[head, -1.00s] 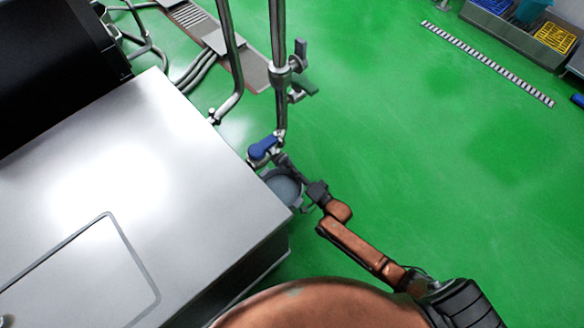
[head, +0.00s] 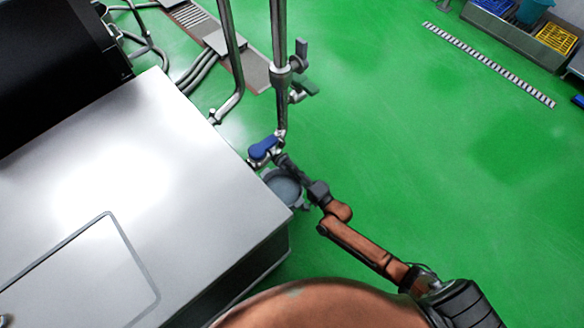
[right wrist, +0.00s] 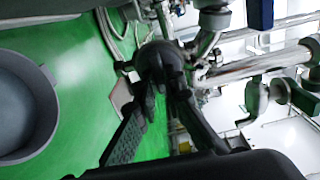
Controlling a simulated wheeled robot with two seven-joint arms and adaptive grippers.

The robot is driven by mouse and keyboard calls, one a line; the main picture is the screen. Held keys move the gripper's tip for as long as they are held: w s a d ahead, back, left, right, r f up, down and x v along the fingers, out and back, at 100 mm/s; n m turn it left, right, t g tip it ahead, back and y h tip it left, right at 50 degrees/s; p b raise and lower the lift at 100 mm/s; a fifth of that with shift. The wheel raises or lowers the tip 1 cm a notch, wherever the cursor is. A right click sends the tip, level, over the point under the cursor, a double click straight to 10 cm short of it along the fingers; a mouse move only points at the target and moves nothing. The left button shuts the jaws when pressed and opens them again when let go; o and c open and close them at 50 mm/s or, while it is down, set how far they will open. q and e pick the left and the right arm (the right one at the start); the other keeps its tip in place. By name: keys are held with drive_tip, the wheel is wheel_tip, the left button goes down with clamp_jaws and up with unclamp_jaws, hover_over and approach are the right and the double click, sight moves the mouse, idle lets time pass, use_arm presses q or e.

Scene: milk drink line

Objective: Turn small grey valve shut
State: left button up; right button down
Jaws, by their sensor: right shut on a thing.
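The small grey valve shows in the right wrist view as a dark grey rounded knob (right wrist: 160,60) on the pipework. My right gripper (right wrist: 165,92) is shut on it, with one finger on each side of the knob's lower end. In the head view my right gripper (head: 290,168) reaches up and left to the pipe end below the blue-handled valve (head: 262,148). The grey knob is hard to tell from the dark fingers there. My left gripper is not in view.
A round grey bucket (head: 283,187) stands just below the gripper, beside the steel cabinet (head: 190,160). Upright pipes (head: 279,110) carry a grey handle (head: 301,50) and a green handle (head: 304,85).

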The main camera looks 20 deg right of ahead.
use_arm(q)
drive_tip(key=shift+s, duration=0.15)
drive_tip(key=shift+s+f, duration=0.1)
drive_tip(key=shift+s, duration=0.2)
use_arm(e)
drive_tip(key=c, duration=2)
unclamp_jaws()
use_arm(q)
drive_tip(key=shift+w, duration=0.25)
use_arm(e)
drive_tip(key=v, duration=1.2)
